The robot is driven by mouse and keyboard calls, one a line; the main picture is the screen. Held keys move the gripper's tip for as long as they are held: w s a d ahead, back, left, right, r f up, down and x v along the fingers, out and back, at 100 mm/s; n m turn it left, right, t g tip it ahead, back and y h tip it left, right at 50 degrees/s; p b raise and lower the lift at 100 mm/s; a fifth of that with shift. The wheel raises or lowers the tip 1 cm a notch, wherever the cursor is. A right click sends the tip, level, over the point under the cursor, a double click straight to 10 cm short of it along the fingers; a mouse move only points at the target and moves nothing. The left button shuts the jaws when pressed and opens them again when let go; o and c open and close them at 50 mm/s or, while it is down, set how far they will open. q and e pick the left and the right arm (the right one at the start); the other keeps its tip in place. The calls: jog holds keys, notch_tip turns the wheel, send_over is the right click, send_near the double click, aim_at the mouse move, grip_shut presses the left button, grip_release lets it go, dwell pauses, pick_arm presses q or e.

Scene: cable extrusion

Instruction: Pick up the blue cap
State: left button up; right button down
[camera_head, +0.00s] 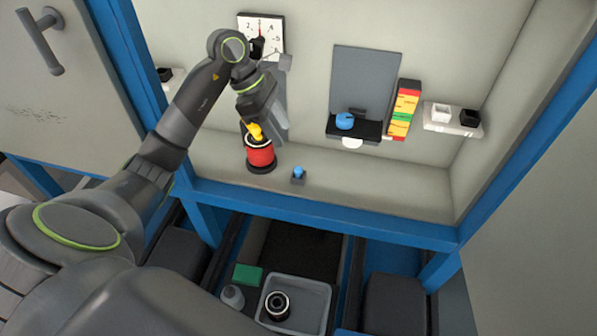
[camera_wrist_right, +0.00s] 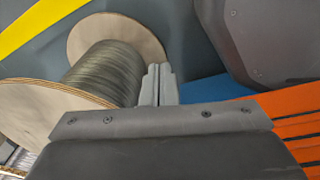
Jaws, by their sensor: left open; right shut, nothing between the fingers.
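In the head view a round blue cap-like piece (camera_head: 345,120) sits on a black shelf (camera_head: 372,130) on the back wall. A smaller blue-topped piece (camera_head: 298,172) stands on the ledge right of a red cylinder (camera_head: 261,154). I cannot tell for sure which is the blue cap. My left gripper (camera_head: 252,124) points down just above the red cylinder, with something yellow (camera_head: 255,131) at its tip. It is open, left of both blue pieces and apart from them. My right gripper (camera_wrist_right: 158,84) shows in the right wrist view, fingers together and empty.
A yellow, red and green striped block (camera_head: 403,108) stands right of the black shelf. A white holder (camera_head: 453,127) is further right. A grey bin (camera_head: 312,297) with a dark ring lies below the blue frame. A wooden cable spool (camera_wrist_right: 105,75) is beside my right gripper.

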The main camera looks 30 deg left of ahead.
pick_arm(q)
jog(key=a, duration=0.1)
jog(key=p, duration=0.1)
send_over(298, 168)
jog(key=a, duration=0.3)
jog(key=shift+y, duration=0.4)
notch_tip(298, 168, down, 6)
jog(key=shift+s+a, duration=0.1)
jog(key=shift+s, duration=0.05)
jog(key=d+f+p, duration=0.1)
jog(key=f, duration=0.1)
jog(key=d+f, duration=0.1)
jog(key=f, duration=0.1)
jog(key=shift+d+p, duration=0.35)
jog(key=shift+d, duration=0.05)
jog(key=shift+f, duration=0.25)
jog(key=shift+c, duration=0.5)
grip_shut()
